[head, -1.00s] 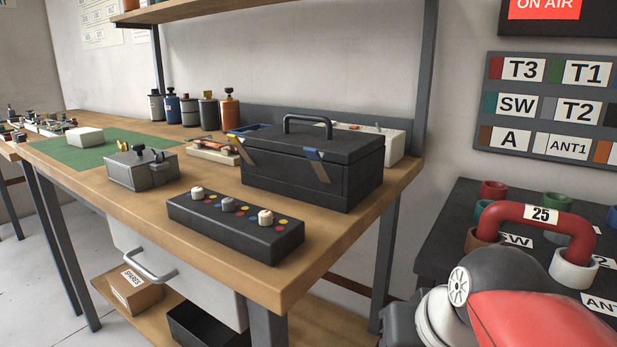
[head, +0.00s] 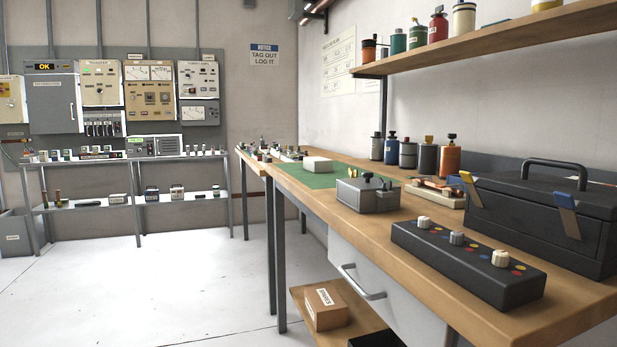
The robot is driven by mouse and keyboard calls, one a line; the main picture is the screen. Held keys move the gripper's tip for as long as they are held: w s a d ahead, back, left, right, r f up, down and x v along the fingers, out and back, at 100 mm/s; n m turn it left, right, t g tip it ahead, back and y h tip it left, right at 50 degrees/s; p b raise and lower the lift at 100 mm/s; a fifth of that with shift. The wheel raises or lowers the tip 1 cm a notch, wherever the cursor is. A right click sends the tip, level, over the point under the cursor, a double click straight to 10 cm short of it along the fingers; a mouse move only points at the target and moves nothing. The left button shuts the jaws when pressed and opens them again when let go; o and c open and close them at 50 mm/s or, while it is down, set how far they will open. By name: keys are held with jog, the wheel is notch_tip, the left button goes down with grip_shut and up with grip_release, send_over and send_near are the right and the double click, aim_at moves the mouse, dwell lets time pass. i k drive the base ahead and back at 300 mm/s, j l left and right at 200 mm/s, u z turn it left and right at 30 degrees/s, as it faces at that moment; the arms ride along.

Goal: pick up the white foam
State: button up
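A white block (head: 318,164), which looks like the white foam, lies on the green mat (head: 294,177) at the far left part of the wooden workbench (head: 440,242). It sits behind and left of a grey metal box with knobs (head: 366,195), apart from it. Nothing touches its top. My gripper is not in the head view, so its state does not show.
A black knob box (head: 466,262) and a black toolbox (head: 541,215) stand on the near right of the bench. Several canisters (head: 408,155) line the wall. The white floor (head: 150,290) left of the bench is clear, up to a metal shelf table (head: 135,158).

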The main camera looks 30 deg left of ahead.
aim_at(315, 165)
jog(key=u, duration=1.15)
jog(key=i+j+z, duration=0.15)
jog(key=i+j, duration=0.25)
jog(key=i+j+z, duration=0.15)
jog(key=i+j, duration=0.25)
jog(key=j, duration=0.2)
